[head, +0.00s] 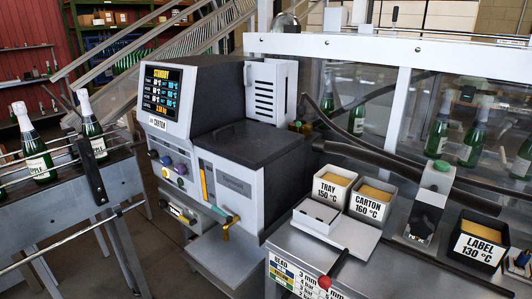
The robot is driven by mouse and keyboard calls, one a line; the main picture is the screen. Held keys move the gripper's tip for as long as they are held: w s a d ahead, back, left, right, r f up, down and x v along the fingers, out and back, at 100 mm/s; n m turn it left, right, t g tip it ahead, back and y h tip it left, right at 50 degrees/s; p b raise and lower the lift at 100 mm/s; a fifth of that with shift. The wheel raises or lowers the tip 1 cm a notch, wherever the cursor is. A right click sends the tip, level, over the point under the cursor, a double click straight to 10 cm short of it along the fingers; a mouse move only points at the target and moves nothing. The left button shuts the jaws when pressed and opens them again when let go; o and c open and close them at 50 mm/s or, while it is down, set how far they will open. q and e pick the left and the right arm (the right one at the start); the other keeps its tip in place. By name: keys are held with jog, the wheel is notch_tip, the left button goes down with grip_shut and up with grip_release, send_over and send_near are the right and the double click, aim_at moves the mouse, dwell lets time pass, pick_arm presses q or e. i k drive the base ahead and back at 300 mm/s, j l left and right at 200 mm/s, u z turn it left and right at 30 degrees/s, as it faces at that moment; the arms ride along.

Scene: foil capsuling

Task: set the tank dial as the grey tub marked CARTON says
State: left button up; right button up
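The tub marked CARTON 160 °C (369,205) is pale grey and holds yellow granules. It stands on the grey bench right of the tub marked TRAY 150 °C (331,190). A black tub marked LABEL 130 °C (478,250) stands further right. The grey and black melter (225,150) carries a tilted screen (161,92) headed STANDBY, with rows of temperatures too small to read surely. Below it is a row of small coloured knobs (166,161). Their labels are too small to read, so I cannot tell which is the tank dial. Neither gripper is in view.
A conveyor (120,180) with green bottles (37,155) runs at the left. Clear guarding with more bottles (437,130) stands behind the bench. A red-knobbed lever (324,282) and a bead chart (295,277) are at the bench front. Dark hoses cross behind the tubs.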

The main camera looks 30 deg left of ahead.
aim_at(153, 154)
jog(key=u, duration=1.7)
jog(key=i+j, duration=0.5)
jog(key=i, duration=0.15)
jog(key=i+j+u, duration=0.1)
jog(key=i+j, duration=0.4)
jog(key=i, duration=0.15)
